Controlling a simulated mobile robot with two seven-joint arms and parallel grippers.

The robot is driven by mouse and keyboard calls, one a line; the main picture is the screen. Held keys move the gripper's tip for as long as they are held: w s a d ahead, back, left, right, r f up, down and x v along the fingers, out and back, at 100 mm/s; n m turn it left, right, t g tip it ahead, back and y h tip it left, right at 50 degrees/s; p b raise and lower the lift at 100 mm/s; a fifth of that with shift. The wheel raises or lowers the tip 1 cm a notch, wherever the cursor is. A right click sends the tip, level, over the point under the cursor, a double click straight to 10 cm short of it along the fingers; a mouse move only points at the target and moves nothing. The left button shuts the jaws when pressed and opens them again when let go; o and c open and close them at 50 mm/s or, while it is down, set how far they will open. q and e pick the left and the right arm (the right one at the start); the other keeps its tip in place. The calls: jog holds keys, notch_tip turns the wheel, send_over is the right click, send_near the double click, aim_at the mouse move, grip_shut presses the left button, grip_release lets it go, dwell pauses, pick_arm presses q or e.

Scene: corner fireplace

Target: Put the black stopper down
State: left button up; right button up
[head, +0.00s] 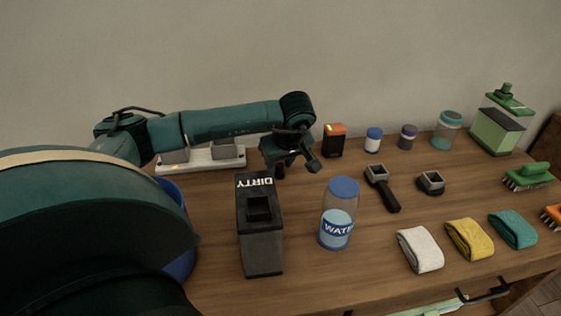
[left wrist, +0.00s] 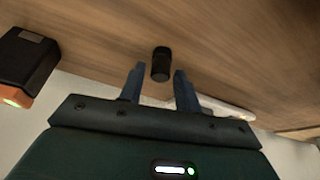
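The black stopper (left wrist: 161,65) shows in the left wrist view as a small dark cylinder at my left gripper's fingertips (left wrist: 158,70). A gap shows between it and each finger, so the gripper is open around or just short of it. The stopper appears to be at the wooden tabletop; I cannot tell exactly how it rests. In the head view my left gripper (head: 297,168) points down low over the back of the table, behind the DIRTY box, and the stopper is not clearly made out there. My right gripper is in neither view.
The dark DIRTY box (head: 262,235) and the water bottle (head: 341,205) stand in front of the gripper. A black-and-orange box (head: 334,141) is close on its right. A white strip (head: 222,158) lies on its left. Cloths (head: 420,249) and brushes (head: 528,176) are at the right.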

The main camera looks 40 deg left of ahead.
pick_arm(q)
jog(key=shift+o, duration=0.9)
jog(key=shift+r, duration=0.3)
jog(key=p+v, duration=0.1)
jog(key=v, duration=1.1)
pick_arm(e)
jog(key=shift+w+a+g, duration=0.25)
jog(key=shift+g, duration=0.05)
pick_arm(q)
jog(key=shift+f, duration=0.1)
